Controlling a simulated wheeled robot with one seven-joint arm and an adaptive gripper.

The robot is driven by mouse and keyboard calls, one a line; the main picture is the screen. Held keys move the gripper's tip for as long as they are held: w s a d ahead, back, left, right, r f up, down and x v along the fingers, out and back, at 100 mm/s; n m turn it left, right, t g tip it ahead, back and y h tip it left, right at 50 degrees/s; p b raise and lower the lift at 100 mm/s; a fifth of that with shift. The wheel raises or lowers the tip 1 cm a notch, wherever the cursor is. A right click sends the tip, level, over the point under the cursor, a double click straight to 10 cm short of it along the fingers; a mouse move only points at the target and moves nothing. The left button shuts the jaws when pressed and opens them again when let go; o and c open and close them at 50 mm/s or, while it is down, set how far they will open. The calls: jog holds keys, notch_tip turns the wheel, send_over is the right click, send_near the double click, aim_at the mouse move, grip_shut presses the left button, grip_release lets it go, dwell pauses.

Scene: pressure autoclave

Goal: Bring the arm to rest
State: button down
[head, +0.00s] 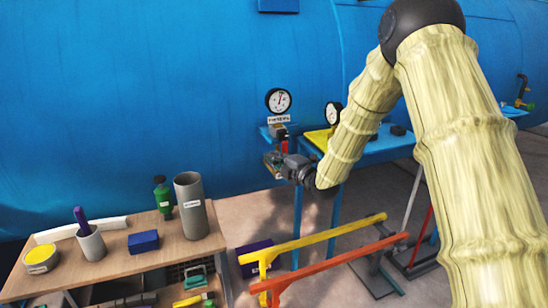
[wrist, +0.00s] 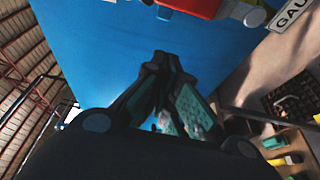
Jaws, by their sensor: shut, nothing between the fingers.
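My arm, in a pale yellow ribbed sleeve, reaches down from the upper right of the head view and bends back toward the blue vessel (head: 170,90). My gripper (head: 272,161) is at its end, just below the pressure gauge (head: 279,101) and its white label (head: 279,119). In the wrist view my gripper's fingers (wrist: 160,60) are together with nothing between them. A red fitting (wrist: 195,7) shows at the top of the wrist view, beyond the fingertips. In the head view a small red part (head: 284,147) shows right beside the gripper; I cannot tell whether they touch.
A wooden bench (head: 150,262) at lower left holds a grey cylinder (head: 191,205), a green bottle (head: 163,198), a blue box (head: 143,241) and a cup (head: 91,243). Yellow (head: 320,237) and orange (head: 335,262) rails stand low in front. A blue table (head: 375,151) lies behind my arm.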

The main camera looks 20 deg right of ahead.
jog(key=v, duration=0.7)
jog(key=s+a+f+m+g+h+p, duration=0.15)
jog(key=s+f+m, duration=0.25)
jog(key=s+f, duration=0.45)
jog(key=s+a+f+m+g+h+p, duration=0.1)
jog(key=s+f+m+g+h, duration=0.3)
jog(key=f, duration=0.7)
jog(key=s+a+f+m+g+p, duration=0.1)
jog(key=s+a+f+m+g, duration=0.1)
jog(key=s+f+m, duration=0.6)
jog(key=s+f+m+g+p, duration=0.1)
jog(key=s+f+m+g, duration=0.1)
jog(key=s, duration=0.9)
jog(key=s+a+f+m+g+h+p, duration=0.1)
jog(key=s+f+g, duration=0.3)
jog(key=s, duration=0.7)
jog(key=s+a+f+m+g+h+p, duration=0.1)
jog(key=s+f+m+g, duration=0.2)
jog(key=s+f, duration=0.3)
jog(key=s, duration=0.5)
jog(key=shift+s+f+m, duration=0.15)
jog(key=shift+f+m, duration=0.05)
jog(key=shift+m, duration=0.2)
